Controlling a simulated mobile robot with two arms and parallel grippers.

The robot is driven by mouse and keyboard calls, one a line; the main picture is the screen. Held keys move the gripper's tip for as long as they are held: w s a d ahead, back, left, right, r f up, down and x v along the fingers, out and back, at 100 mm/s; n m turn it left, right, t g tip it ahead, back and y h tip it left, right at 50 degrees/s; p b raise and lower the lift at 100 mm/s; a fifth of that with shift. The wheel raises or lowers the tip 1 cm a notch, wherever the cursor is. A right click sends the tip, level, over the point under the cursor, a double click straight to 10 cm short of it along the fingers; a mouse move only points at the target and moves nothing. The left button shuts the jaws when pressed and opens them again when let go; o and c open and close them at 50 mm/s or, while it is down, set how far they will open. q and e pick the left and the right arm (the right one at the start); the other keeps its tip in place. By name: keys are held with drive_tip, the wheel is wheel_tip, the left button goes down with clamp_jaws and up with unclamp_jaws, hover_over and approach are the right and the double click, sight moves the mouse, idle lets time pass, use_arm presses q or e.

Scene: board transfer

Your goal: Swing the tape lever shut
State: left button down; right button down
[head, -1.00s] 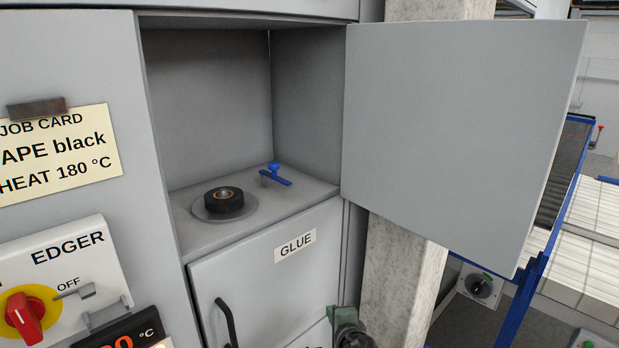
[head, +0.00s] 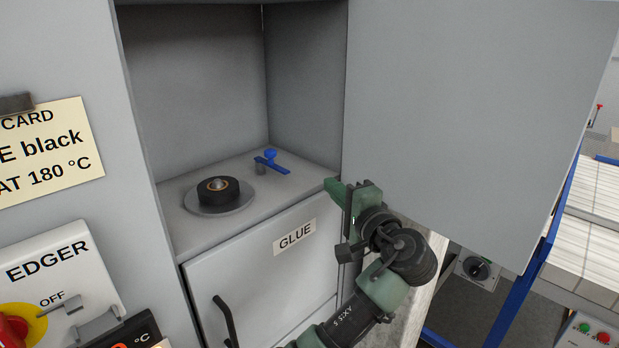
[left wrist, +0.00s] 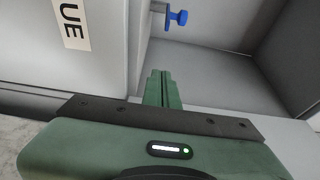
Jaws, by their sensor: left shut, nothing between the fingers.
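The blue tape lever (head: 271,164) stands on the shelf of the open compartment, to the right of the black tape roll (head: 218,191). Its arm points toward the front right. Its blue knob also shows in the left wrist view (left wrist: 178,18). My left gripper (head: 333,188) is shut and empty at the front right edge of the shelf, in front of the lever and apart from it. In the left wrist view its green fingers (left wrist: 162,88) are together, pointing toward the compartment. My right gripper is not in view.
The open grey cabinet door (head: 470,120) hangs at the right, close to my left arm. The GLUE door (head: 262,265) with a black handle is below the shelf. The EDGER switch panel (head: 60,275) and job card (head: 45,150) are at the left.

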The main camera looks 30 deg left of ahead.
sight(301, 189)
use_arm(q)
drive_tip(key=p+x, duration=0.1)
drive_tip(key=x, duration=0.2)
drive_tip(key=p+x, duration=0.2)
drive_tip(key=x, duration=0.1)
drive_tip(key=p+x, duration=0.1)
drive_tip(key=x, duration=0.2)
drive_tip(key=shift+w+a+r, duration=0.1)
drive_tip(key=shift+a+r, duration=0.05)
drive_tip(key=shift+r, duration=0.1)
drive_tip(key=s+p, duration=0.1)
drive_tip(key=s+a+p, duration=0.1)
drive_tip(key=s+p, duration=0.1)
drive_tip(key=shift+a+f, duration=0.15)
drive_tip(key=shift+a, duration=0.1)
drive_tip(key=shift+s+a, duration=0.1)
drive_tip(key=shift+s, duration=0.2)
drive_tip(key=shift+f, duration=0.1)
drive_tip(key=shift+w+f, duration=0.1)
drive_tip(key=shift+w, duration=0.05)
